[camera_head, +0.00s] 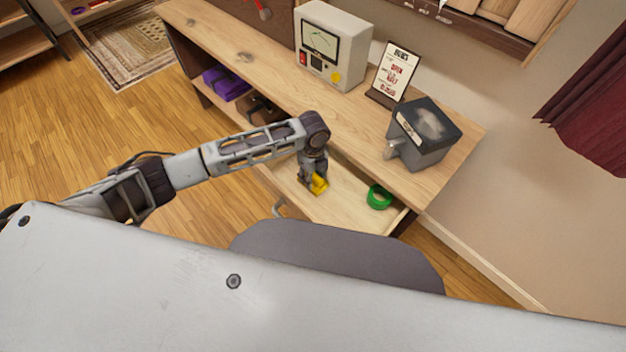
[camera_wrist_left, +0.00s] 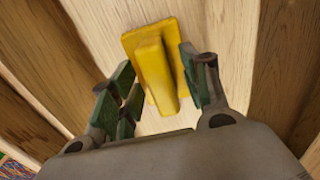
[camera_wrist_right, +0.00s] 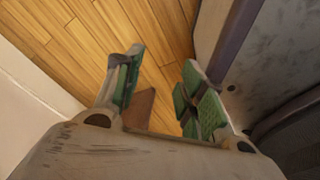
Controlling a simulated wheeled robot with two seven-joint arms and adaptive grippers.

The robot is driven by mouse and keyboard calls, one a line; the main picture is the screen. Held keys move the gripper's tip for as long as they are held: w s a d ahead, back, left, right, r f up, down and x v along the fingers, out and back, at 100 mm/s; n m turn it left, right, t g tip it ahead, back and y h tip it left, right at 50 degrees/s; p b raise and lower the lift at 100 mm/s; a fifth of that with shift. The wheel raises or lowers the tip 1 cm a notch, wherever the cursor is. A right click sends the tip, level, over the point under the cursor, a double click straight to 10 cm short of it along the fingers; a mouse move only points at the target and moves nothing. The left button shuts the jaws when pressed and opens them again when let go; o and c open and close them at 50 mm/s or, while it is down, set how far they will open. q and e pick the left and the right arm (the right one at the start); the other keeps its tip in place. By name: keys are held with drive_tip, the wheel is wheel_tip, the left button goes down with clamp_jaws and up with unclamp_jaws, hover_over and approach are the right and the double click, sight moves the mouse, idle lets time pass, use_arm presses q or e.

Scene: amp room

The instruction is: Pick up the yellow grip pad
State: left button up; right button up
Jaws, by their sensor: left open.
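The yellow grip pad (camera_head: 319,184) lies in the open drawer (camera_head: 345,205) of the wooden cabinet. My left gripper (camera_head: 314,178) reaches down into the drawer right at the pad. In the left wrist view the pad (camera_wrist_left: 155,65) has a flat plate with a raised bar. The open fingers of my left gripper (camera_wrist_left: 160,95) stand on either side of the bar's near end; I cannot tell whether they touch it. My right gripper (camera_wrist_right: 163,95) shows in the right wrist view, with its fingers apart and nothing between them, above the wooden floor.
A green ring-shaped roll (camera_head: 379,197) lies in the drawer to the right of the pad. On the cabinet top stand a meter box (camera_head: 331,45), a framed sign (camera_head: 393,72) and a dark grey machine (camera_head: 424,135). Purple items (camera_head: 226,83) sit on the shelf below.

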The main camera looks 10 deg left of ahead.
drive_tip(key=shift+s, duration=0.2)
use_arm(q)
drive_tip(key=shift+c, duration=1.1)
clamp_jaws()
drive_tip(key=shift+r, duration=0.2)
drive_tip(key=shift+w+r, duration=0.1)
drive_tip(key=shift+r, duration=0.45)
wheel_tip(320, 180, up, 8)
drive_tip(key=shift+f+p, duration=0.15)
drive_tip(key=shift+p, duration=0.45)
drive_tip(key=shift+r, duration=0.4)
use_arm(e)
drive_tip(key=shift+s+d+f, duration=0.1)
drive_tip(key=shift+s+d, duration=0.7)
drive_tip(key=shift+s, duration=0.25)
